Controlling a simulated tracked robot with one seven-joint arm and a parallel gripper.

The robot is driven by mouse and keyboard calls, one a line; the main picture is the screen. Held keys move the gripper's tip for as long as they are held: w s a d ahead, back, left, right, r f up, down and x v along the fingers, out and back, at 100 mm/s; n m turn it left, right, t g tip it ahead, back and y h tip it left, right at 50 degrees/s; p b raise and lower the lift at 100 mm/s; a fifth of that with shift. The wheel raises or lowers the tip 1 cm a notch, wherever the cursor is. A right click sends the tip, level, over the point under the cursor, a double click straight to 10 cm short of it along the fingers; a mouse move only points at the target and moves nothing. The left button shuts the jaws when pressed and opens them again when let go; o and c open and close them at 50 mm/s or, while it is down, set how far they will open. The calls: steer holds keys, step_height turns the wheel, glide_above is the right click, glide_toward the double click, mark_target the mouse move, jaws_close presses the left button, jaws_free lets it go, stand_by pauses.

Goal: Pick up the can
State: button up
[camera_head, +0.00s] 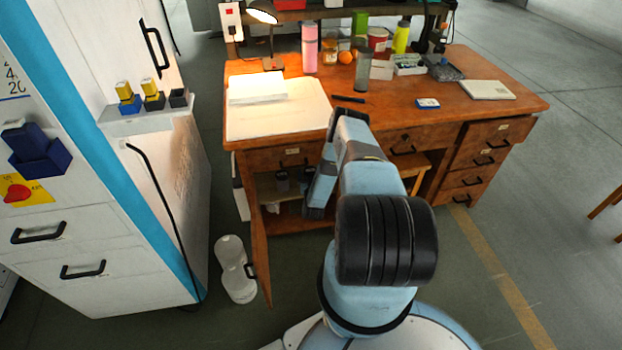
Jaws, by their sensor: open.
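No single object is plainly the can. A red can-like container with a pale label (378,39) stands among the items at the back of the wooden desk (430,112). My gripper's fingers do not show, and nothing held is visible.
The open cupboard door (260,235) sticks out toward me, with a white bottle-like object (235,268) on the floor beside it. A white machine cabinet (90,230) stands at left. A grey cylinder (362,72) and a pink one (309,48) stand on the desk.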

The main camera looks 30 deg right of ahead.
steer(key=shift+w+d, duration=0.1)
steer(key=shift+w, duration=0.1)
steer(key=shift+c, duration=0.3)
steer(key=c, duration=1.1)
steer(key=shift+c, duration=0.2)
steer(key=shift+r, duration=0.15)
